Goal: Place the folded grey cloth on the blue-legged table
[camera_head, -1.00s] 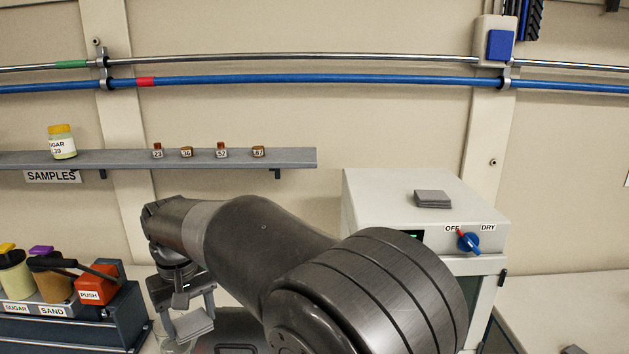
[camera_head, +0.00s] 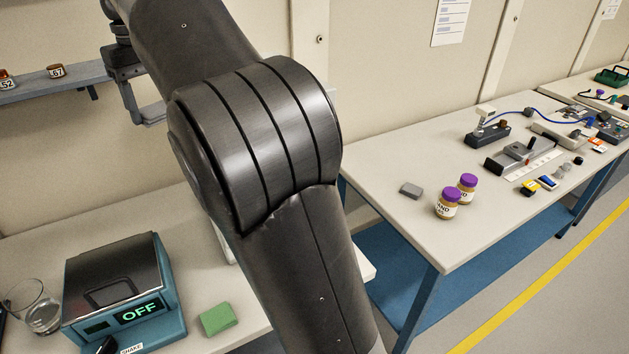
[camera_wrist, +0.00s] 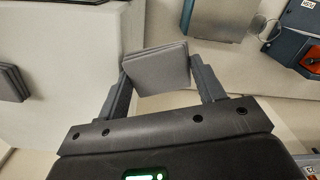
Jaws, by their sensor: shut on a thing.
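My gripper (camera_wrist: 160,75) is shut on a folded grey cloth (camera_wrist: 157,72), which shows between the two fingers in the wrist view. In the head view my gripper (camera_head: 135,95) is at upper left, near the shelf end and partly hidden by my arm. The blue-legged table (camera_head: 470,222) runs along the wall at the right, with a pale top and blue legs. My gripper is well left of it and apart from it. A second grey folded piece (camera_wrist: 11,83) lies on a pale surface at the left of the wrist view.
On the blue-legged table are a small grey block (camera_head: 411,190), two purple-lidded jars (camera_head: 447,203) and several instruments farther back. Its near left top is clear. A teal device reading OFF (camera_head: 120,290), a glass beaker (camera_head: 42,312) and a green block (camera_head: 217,319) stand on the left bench.

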